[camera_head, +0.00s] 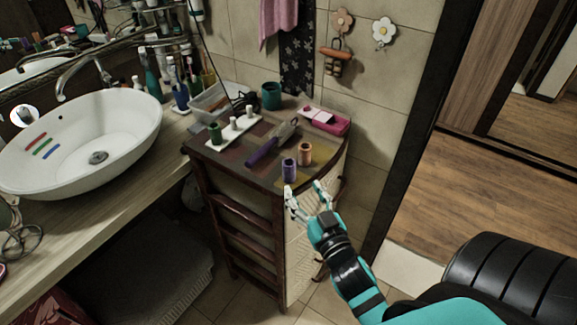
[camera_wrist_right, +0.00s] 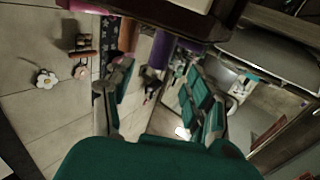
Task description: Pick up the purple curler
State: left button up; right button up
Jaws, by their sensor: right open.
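The purple curler (camera_head: 289,170) stands upright near the front corner of the small dark cabinet top (camera_head: 232,172). In the right wrist view it appears as a purple cylinder (camera_wrist_right: 161,49) beyond the fingers. My right gripper (camera_head: 305,191) is open and empty, just in front of the cabinet's edge, with its fingers pointing at the curler. In the right wrist view the fingers of the right gripper (camera_wrist_right: 162,100) stand apart. No contact with the curler shows. My left gripper is not in view.
An orange curler (camera_head: 305,153) stands close behind right of the purple one. A purple-handled styling tool (camera_head: 262,152) lies to the left. A white tray (camera_head: 233,133), a pink box (camera_head: 325,121) and a teal cup (camera_head: 271,95) stand farther back. A sink (camera_head: 75,140) is at left.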

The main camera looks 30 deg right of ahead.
aim_at(292, 171)
jog(key=x, duration=0.3)
jog(key=shift+w+a+r+p, duration=0.1)
jog(key=shift+a+r+p, duration=0.1)
jog(key=shift+p, duration=0.1)
jog(key=shift+w+d+f, duration=0.1)
jog(key=shift+w+d, duration=0.05)
jog(key=shift+w, duration=0.35)
jog(key=shift+w+d+p, duration=0.1)
jog(key=shift+w+p, duration=0.2)
jog(key=x, duration=0.1)
jog(key=p+x, duration=0.1)
jog(key=x, duration=0.2)
jog(key=shift+w+r+p, duration=0.2)
jog(key=shift+r+p, duration=0.1)
jog(key=shift+p, duration=0.05)
jog(key=shift+w+f, duration=0.1)
jog(key=shift+c, duration=0.9)
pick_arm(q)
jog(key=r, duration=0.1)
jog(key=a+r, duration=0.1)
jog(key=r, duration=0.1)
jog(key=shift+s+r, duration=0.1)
pick_arm(e)
jog(key=c, duration=0.7)
